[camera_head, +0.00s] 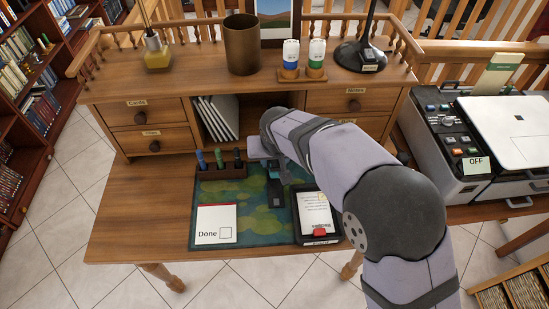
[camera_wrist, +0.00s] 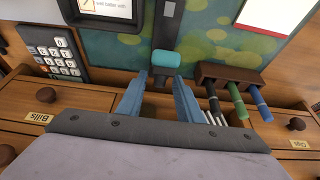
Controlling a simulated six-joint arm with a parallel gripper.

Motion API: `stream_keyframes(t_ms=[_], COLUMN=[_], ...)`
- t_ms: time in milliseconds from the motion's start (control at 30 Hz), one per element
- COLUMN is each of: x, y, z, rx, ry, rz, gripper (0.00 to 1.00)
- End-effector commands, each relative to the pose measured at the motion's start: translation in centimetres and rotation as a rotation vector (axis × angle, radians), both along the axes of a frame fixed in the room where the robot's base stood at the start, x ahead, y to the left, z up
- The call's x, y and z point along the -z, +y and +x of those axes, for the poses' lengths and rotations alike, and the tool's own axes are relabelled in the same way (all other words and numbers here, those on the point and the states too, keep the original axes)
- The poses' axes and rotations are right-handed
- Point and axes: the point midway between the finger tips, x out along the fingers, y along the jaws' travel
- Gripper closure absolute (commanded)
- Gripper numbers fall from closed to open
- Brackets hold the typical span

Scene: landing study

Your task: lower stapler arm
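The stapler (camera_head: 275,195) stands on the green desk mat, partly hidden behind my gripper and arm. In the wrist view its teal end (camera_wrist: 166,59) shows just beyond my fingertips, with a narrow grey strip (camera_wrist: 168,10) farther out. I cannot tell from these frames how far its arm is raised. My gripper (camera_wrist: 160,78) has its two blue fingers apart, with a gap between them. It is above the near part of the stapler in the wrist view; contact cannot be made out. In the head view my gripper (camera_head: 267,165) is over the back of the mat.
A pen holder (camera_head: 222,171) with several markers stands left of the stapler. A "Done" card (camera_head: 215,224) lies on the mat (camera_head: 262,228). A black card stand (camera_head: 316,216) is to the right. A calculator (camera_wrist: 54,50) shows in the wrist view. The desk's left side is clear.

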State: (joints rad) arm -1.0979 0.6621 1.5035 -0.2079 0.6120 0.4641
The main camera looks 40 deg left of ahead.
Motion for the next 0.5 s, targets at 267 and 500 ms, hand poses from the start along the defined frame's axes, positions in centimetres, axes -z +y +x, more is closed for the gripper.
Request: stream_keyframes(t_ms=[267, 500], x=[0.03, 0.02], y=[0.03, 0.03], z=[0.03, 0.02], rx=[0.0, 0.0], ry=[-0.001, -0.001], rz=[0.001, 0.001], gripper=[0.74, 1.0])
